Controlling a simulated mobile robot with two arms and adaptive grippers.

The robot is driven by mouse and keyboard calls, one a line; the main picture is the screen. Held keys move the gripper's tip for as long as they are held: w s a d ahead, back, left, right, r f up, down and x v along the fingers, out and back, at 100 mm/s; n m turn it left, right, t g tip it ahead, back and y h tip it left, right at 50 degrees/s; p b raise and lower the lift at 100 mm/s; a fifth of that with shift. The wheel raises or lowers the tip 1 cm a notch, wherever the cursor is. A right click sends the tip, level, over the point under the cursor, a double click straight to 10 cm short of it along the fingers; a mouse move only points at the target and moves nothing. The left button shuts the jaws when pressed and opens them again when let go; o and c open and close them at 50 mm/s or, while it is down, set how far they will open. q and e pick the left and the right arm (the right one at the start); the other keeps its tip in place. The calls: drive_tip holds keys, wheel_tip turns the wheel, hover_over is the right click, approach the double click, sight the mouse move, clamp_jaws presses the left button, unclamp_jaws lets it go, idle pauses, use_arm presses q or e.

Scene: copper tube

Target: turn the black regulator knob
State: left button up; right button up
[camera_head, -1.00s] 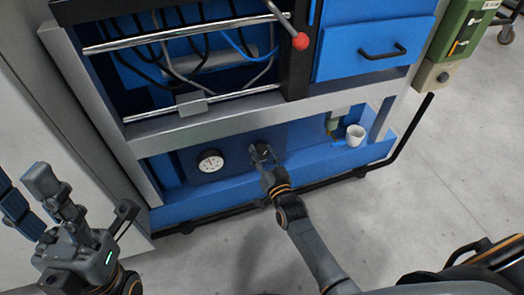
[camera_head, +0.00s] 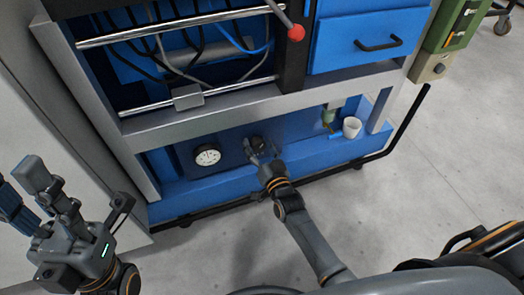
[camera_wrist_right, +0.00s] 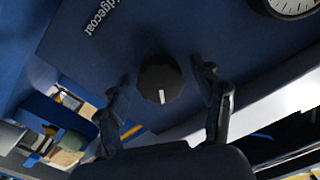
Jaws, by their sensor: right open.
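The black regulator knob (camera_head: 257,142) sits on the lower blue panel, right of the gauge. In the right wrist view the round knob (camera_wrist_right: 160,80) shows a white pointer mark facing the bottom of the picture. My right gripper (camera_head: 263,157) is open just in front of the knob. In the wrist view its fingers stand on either side of the knob, with gaps, and appear clear of it. My left gripper (camera_head: 25,190) is at the left edge of the head view, away from the panel, with its fingers apart and empty.
A white dial gauge (camera_head: 207,155) is left of the knob. A white cup (camera_head: 351,127) stands to the right on the blue ledge. A red-tipped lever (camera_head: 296,33) and a grey crossbar (camera_head: 240,106) are above. A black rail (camera_head: 325,174) runs along the lower front.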

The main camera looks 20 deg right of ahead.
drive_tip(key=s, duration=1.2)
drive_tip(key=shift+d, duration=0.3)
drive_tip(key=shift+w, duration=0.1)
